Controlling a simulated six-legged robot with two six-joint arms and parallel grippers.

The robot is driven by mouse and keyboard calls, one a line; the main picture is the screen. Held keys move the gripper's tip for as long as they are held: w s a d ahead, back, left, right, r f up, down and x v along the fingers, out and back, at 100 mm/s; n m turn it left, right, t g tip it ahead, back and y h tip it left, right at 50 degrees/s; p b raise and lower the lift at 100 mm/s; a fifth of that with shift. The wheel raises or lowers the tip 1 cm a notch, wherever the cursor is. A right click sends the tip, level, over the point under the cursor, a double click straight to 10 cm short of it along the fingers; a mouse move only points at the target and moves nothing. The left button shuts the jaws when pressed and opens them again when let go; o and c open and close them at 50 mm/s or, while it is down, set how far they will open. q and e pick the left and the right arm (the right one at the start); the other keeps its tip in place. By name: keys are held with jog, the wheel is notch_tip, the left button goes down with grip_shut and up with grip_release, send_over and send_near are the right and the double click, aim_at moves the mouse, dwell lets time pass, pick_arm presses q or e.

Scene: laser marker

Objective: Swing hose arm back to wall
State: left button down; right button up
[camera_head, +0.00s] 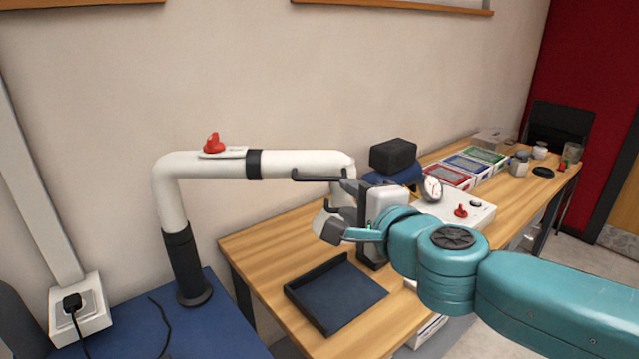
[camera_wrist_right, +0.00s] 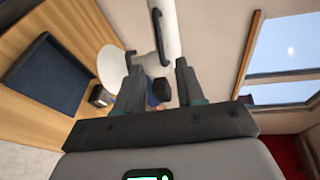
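The hose arm (camera_head: 300,162) is a white jointed tube on a black post (camera_head: 187,262), with a red knob (camera_head: 213,143) on top. It reaches right across the wall side and bends down to a white hood (camera_head: 331,213). A black handle (camera_head: 318,175) sticks out near that bend. My right gripper (camera_head: 340,208) is beside the bend and partly covers the hood. In the right wrist view its fingers (camera_wrist_right: 160,82) are apart, with the tube (camera_wrist_right: 165,18) and handle (camera_wrist_right: 158,38) ahead of the gap. I see no contact. My left gripper is out of view.
The wooden table (camera_head: 275,235) carries a dark tray (camera_head: 335,293), a black box (camera_head: 394,155), coloured bins (camera_head: 465,166) and a white panel with a red knob (camera_head: 462,211). A wall socket (camera_head: 80,309) is at the lower left. The wall is close behind the hose arm.

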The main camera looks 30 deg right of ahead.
aim_at(319, 180)
jog(key=b+x, duration=0.2)
jog(key=x, duration=1.1)
jog(key=shift+w+f, duration=0.2)
jog(key=shift+w, duration=0.2)
jog(key=shift+w, duration=0.1)
grip_shut()
